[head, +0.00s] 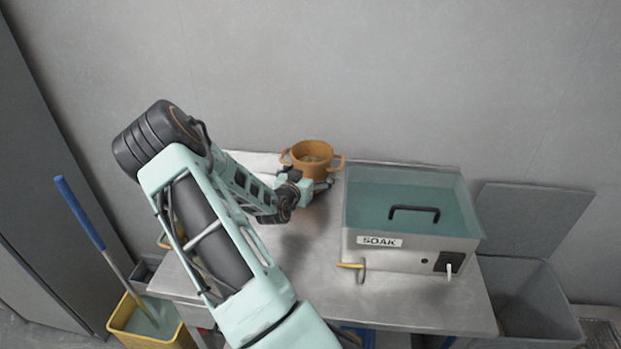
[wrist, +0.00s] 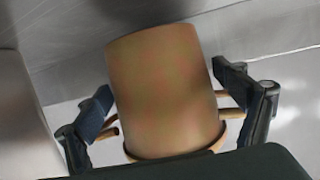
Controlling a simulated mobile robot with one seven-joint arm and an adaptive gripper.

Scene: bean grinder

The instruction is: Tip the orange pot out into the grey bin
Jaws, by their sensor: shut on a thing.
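The orange pot (head: 321,168) has two side handles and an open top with brownish contents inside. It is upright near the back edge of the steel table. My gripper (head: 312,187) is shut on it from the front. In the wrist view the pot (wrist: 165,90) fills the space between the two dark fingers of my gripper (wrist: 163,95), with the handles close to them. I cannot tell whether the pot touches the table. The grey bin (head: 528,300) stands on the floor right of the table, open, its lid (head: 535,215) against the wall.
A steel SOAK tank (head: 405,262) with a clear teal top and black handle stands on the table (head: 300,290), between the pot and the bin. A yellow bucket (head: 125,318) with a blue-handled mop (head: 80,212) is at lower left. The wall is close behind.

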